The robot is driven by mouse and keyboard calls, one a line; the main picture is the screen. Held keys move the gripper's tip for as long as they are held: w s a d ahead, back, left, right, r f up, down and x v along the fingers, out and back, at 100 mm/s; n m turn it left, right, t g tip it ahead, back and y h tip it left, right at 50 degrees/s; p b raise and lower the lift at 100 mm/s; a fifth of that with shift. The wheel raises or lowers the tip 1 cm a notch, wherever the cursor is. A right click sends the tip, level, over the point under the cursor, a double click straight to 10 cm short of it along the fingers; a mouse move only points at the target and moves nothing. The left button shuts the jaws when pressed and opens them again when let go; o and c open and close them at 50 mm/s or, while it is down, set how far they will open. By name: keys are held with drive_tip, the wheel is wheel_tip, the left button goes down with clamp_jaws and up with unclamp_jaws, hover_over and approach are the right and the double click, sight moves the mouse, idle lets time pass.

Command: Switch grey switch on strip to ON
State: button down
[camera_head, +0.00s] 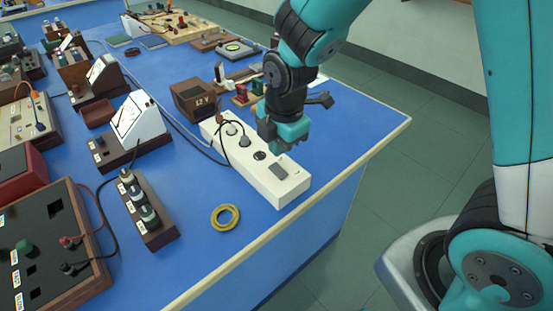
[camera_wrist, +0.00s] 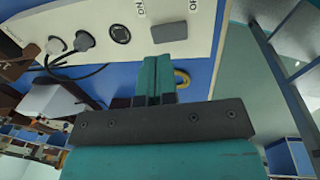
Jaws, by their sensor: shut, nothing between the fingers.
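The white power strip (camera_head: 272,186) lies on the blue bench near its right edge, with plugs in the sockets at its far end. The grey switch (camera_head: 279,173) is near the strip's near end. In the wrist view, the grey switch (camera_wrist: 169,41) sits on the white strip (camera_wrist: 195,15) between printed labels, one at each side, partly cut off. My gripper (camera_head: 283,145) is above the strip, next to the switch on its far side in the head view. In the wrist view my gripper (camera_wrist: 160,62) has its teal fingers together, empty, with the tips just below the switch. Contact cannot be told.
A yellow ring (camera_head: 225,217) lies left of the strip's near end. A wooden terminal block (camera_head: 147,212) and a 12 V box (camera_head: 194,99) stand nearby. Black cables run from the strip's plugs. The bench's right edge (camera_head: 385,140) is close; bare bench lies between.

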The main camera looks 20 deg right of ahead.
sight(280, 171)
drive_tip(key=shift+w+a+f, duration=0.1)
drive_tip(key=shift+w+f, duration=0.1)
drive_tip(key=shift+f, duration=1.05)
drive_tip(key=shift+w+f, duration=0.15)
drive_tip(key=shift+f, duration=1.05)
drive_tip(key=shift+p, duration=0.3)
drive_tip(key=shift+f+g, duration=0.2)
drive_tip(key=shift+g, duration=0.1)
drive_tip(key=shift+s, duration=0.1)
drive_tip(key=shift+s+d+r, duration=0.2)
drive_tip(key=shift+s, duration=0.4)
wheel_tip(280, 171, up, 14)
drive_tip(key=s+p, duration=0.2)
drive_tip(key=p, duration=0.2)
drive_tip(key=shift+d, duration=0.35)
